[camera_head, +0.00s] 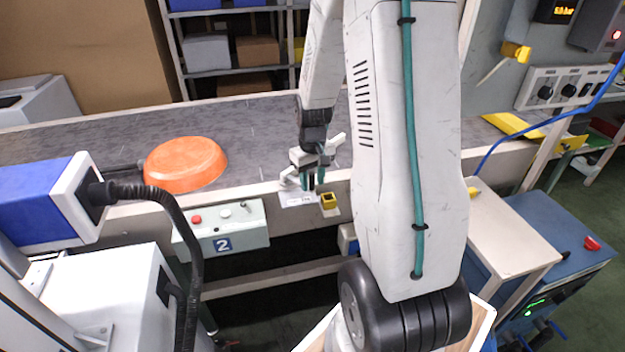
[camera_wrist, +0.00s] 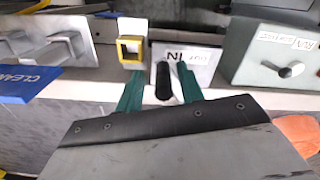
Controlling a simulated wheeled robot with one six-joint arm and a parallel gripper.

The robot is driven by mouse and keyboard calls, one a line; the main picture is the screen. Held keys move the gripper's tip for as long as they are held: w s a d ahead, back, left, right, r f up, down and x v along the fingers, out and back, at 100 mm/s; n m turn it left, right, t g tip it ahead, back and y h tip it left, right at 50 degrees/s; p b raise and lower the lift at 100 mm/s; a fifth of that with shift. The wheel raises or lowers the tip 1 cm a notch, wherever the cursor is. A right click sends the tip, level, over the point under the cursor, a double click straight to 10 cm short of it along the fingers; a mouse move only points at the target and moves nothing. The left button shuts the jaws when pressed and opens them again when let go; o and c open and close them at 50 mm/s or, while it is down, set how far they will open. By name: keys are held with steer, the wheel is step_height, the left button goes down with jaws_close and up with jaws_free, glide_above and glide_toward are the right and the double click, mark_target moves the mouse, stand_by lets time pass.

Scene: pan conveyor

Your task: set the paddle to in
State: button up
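My gripper (camera_wrist: 160,88) has two green fingers standing apart. A black handle (camera_wrist: 162,80) shows between them in the wrist view, with a gap on each side; I cannot tell whether it touches either finger. Behind it is a white label plate (camera_wrist: 200,60) with upside-down lettering that reads IN and, less clearly, OUT. In the head view my gripper (camera_head: 315,182) is at the conveyor's front edge, just above the label plate (camera_head: 296,200). The handle's position is hard to make out there. A yellow square frame (camera_wrist: 131,51) is beside the plate, also in the head view (camera_head: 328,201).
An orange pan (camera_head: 186,165) lies on the grey conveyor (camera_head: 255,130), left of my gripper. A control box marked 2 (camera_head: 222,232) hangs on the front rail.

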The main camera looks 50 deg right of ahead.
steer(key=shift+a, duration=0.1)
steer(key=shift+r, duration=0.2)
step_height(320, 180, up, 7)
steer(key=shift+r, duration=0.2)
stand_by(0.6)
